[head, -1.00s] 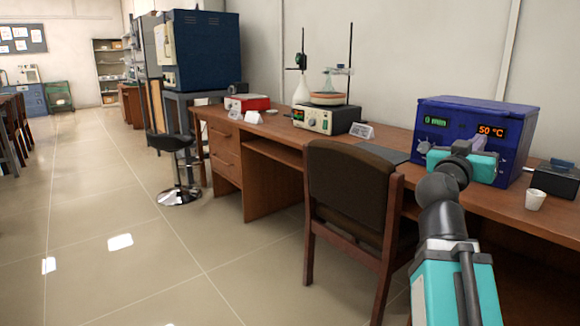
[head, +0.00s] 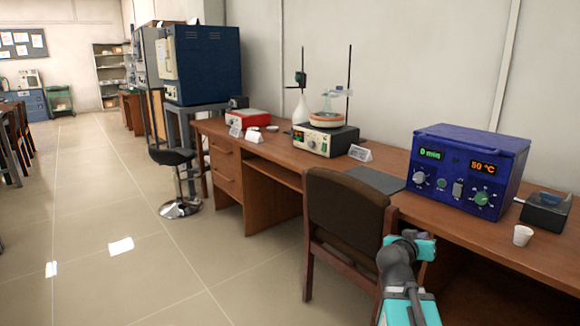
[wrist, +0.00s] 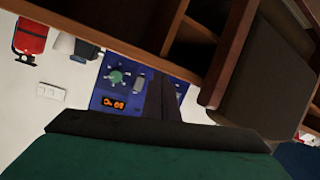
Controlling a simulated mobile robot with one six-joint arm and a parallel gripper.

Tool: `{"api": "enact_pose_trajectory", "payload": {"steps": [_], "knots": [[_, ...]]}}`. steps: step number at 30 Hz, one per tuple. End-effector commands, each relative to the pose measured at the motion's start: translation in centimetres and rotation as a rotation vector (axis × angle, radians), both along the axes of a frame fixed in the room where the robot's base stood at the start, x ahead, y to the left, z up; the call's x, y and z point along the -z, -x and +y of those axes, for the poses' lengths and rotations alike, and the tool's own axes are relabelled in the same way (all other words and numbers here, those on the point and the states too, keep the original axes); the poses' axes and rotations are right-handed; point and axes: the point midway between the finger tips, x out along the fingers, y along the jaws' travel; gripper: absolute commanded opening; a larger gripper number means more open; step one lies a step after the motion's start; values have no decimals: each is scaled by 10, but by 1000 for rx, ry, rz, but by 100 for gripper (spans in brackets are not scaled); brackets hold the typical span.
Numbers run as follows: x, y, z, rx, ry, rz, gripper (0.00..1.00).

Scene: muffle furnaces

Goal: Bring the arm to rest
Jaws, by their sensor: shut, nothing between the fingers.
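My arm comes up from the bottom right of the head view, folded low beside the brown chair (head: 345,205) and in front of the desk (head: 408,208). Its teal end part lies in front of the chair's right side. My fingers cannot be made out there. In the wrist view my gripper (wrist: 164,97) shows as dark fingers close together, with nothing between them. Behind them the blue instrument box (wrist: 112,92) appears upside down. In the head view this box (head: 467,172) stands on the desk, its displays reading "0 min" and "50 °C", apart from my arm.
A white cup (head: 522,235) and a small dark device (head: 546,212) stand right of the box. A flask stand (head: 326,140) and a red device (head: 248,120) stand further back. A black stool (head: 180,185) is left of the desk. The tiled floor (head: 110,250) at left is clear.

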Motion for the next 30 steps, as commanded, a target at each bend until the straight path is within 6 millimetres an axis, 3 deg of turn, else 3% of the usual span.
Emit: {"api": "enact_pose_trajectory", "payload": {"steps": [14, 23, 30], "knots": [[108, 17, 31, -18, -111, 254, 0], [176, 49, 51, -22, -179, 426, 0], [228, 87, 70, -24, -234, 571, 0]]}}
